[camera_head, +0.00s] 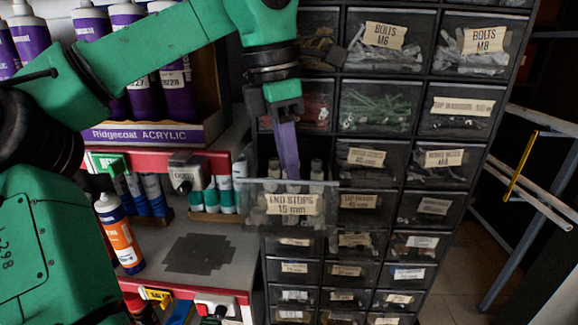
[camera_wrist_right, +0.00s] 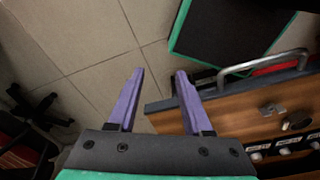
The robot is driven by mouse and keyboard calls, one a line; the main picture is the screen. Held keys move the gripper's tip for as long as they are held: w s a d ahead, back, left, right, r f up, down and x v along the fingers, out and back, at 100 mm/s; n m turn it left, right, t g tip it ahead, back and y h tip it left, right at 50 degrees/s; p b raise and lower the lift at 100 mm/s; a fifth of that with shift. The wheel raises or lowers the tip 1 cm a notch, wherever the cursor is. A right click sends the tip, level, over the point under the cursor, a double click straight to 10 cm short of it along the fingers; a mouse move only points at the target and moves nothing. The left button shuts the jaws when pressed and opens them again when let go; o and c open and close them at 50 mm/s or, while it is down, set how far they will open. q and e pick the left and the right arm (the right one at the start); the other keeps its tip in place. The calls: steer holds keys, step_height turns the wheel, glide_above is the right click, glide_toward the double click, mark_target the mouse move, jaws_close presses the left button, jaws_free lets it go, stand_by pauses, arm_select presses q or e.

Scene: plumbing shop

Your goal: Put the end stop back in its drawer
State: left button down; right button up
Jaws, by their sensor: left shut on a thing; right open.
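The drawer labelled END STOPS 15 mm (camera_head: 290,206) is pulled out of the dark cabinet, with several pale fittings (camera_head: 316,169) showing inside. My left gripper (camera_head: 291,174) points down into this open drawer, its purple fingertips just behind the top edge of the clear front. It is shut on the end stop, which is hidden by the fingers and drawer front. My right gripper (camera_wrist_right: 153,80) is open and empty in the right wrist view, above the tiled floor and away from the drawer.
Closed drawers with bolts and fittings (camera_head: 379,106) surround the open one. Purple-labelled tubes (camera_head: 175,85) and an orange-labelled bottle (camera_head: 120,236) stand on the left shelves. In the right wrist view, a wooden unit with a metal handle (camera_wrist_right: 262,62) is close on the right.

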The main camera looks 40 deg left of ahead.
arm_select(q)
steer(key=shift+w+a+f+p, duration=0.1)
steer(key=shift+w+f+p, duration=0.05)
steer(key=shift+f+p, duration=0.5)
steer(key=shift+f+b, duration=0.35)
steer(key=c, duration=0.7)
jaws_free()
steer(key=r, duration=0.5)
steer(key=s+r, duration=0.1)
steer(key=r, duration=0.1)
steer(key=shift+a+r, duration=0.15)
steer(key=shift+r, duration=0.25)
steer(key=shift+a, duration=0.15)
